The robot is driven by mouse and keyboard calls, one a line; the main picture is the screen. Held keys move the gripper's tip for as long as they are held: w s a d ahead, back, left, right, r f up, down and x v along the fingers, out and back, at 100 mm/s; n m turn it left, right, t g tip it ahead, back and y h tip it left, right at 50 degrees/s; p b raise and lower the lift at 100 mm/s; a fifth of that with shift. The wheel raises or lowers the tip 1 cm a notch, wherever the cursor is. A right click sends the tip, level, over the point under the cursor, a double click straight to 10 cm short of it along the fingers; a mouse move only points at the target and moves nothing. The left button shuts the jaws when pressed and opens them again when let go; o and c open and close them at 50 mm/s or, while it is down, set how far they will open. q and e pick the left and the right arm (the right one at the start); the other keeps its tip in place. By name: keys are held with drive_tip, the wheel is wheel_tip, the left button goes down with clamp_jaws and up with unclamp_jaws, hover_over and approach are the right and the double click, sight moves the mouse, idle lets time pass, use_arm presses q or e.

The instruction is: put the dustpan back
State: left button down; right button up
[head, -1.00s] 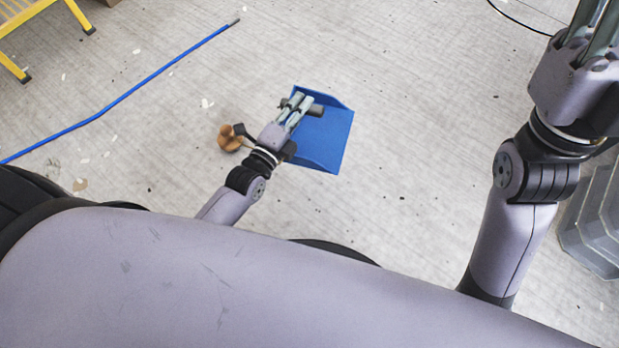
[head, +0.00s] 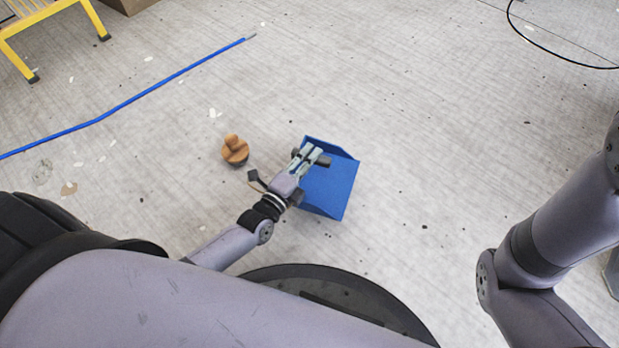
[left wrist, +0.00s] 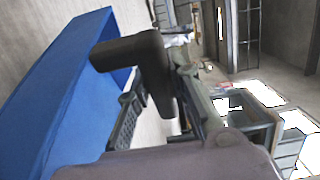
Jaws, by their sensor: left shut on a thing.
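The blue dustpan (head: 330,188) is in the middle of the head view, with the floor around it. My left gripper (head: 313,156) is shut on the dustpan at its dark handle, and its fingers cover part of the pan. In the left wrist view the dustpan (left wrist: 62,90) fills the left side, with the dark handle (left wrist: 130,52) at the fingers. How far the pan is above the floor I cannot tell. My right arm is at the right edge of the head view; its gripper is out of the picture.
A brown knobbed wooden object (head: 234,150) is on the floor left of the dustpan. A blue hose or rod (head: 130,103) lies at the upper left, near a yellow stand (head: 42,20). A black cable (head: 545,45) lies at the upper right. The floor between is mostly clear.

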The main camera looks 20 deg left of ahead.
sight(309, 178)
use_arm(q)
wheel_tip(309, 178, down, 6)
drive_tip(key=b, duration=0.4)
drive_tip(key=shift+r, duration=0.1)
drive_tip(key=c, duration=1.5)
unclamp_jaws()
drive_tip(key=shift+f, duration=0.2)
drive_tip(key=shift+o, duration=0.2)
